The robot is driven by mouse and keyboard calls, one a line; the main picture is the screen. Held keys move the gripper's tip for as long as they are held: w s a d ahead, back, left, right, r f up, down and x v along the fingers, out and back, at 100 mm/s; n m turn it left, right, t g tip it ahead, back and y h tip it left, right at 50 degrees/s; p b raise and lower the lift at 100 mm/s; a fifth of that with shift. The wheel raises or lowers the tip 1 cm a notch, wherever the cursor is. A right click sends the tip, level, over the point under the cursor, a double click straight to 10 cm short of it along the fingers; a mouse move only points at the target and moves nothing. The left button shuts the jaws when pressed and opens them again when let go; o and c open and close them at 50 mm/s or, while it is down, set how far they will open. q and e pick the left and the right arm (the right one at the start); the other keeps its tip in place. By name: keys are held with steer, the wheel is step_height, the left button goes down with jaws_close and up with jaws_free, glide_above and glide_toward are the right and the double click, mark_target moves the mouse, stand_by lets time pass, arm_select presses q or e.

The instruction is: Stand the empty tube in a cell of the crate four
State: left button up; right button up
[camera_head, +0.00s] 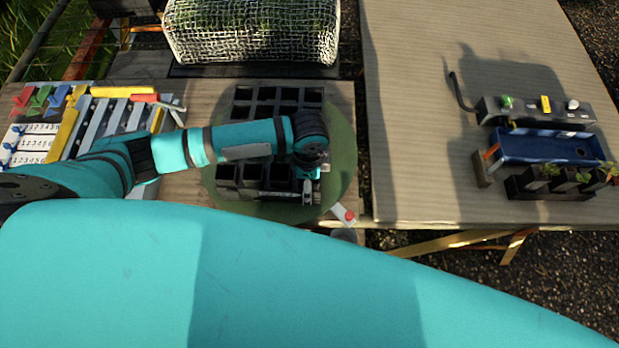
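Black crates with open square cells stand on a green round disc (340,175) on the left table. One crate (278,88) is at the back and another (240,188) at the front; I cannot tell which is crate four. My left arm reaches in from the left, and its wrist is over the right side of the crates. My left gripper (308,178) points down there, mostly hidden under the wrist. I cannot tell whether it is open or holds anything. I cannot make out the empty tube. My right gripper is not in view.
A colourful numbered rack (60,125) lies at the left. A red button on a white plate (345,214) is at the front edge. A mesh-covered box (250,35) stands behind. The right table (420,120) holds a blue tray (545,148) and seedling pots; its left part is clear.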

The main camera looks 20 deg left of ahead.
arm_select(q)
step_height(320, 180, up, 11)
steer(key=shift+w, duration=0.3)
steer(key=shift+s+f, duration=0.1)
stand_by(0.5)
